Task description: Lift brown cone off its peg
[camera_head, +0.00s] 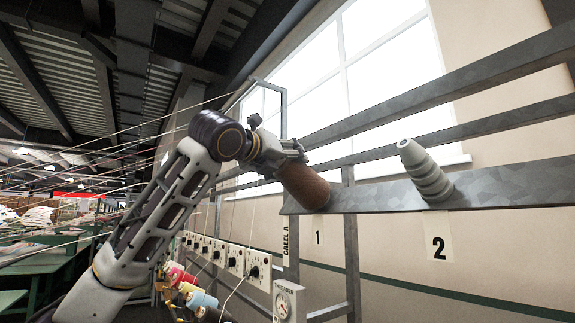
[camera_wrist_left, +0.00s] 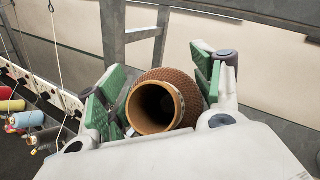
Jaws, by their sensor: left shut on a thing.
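The brown cone (camera_head: 304,188) is tilted at the metal rail, above the label 1, with its lower end close to the rail. My left gripper (camera_head: 284,158) is at the cone's upper end. In the left wrist view the brown cone (camera_wrist_left: 178,82) lies between the green finger pads, and my left gripper (camera_wrist_left: 160,100) is shut on it. Its hollow end faces the camera and is dark inside. No peg shows, so I cannot tell whether the cone is around one. My right gripper is in neither view.
A grey ringed cone (camera_head: 425,172) stands tilted on the rail (camera_head: 500,182) above the label 2 (camera_head: 438,245). Upper rails cross in front of the window. Several coloured cones (camera_head: 190,288) sit low at the left, near a row of white socket panels (camera_head: 226,256) and thin strands.

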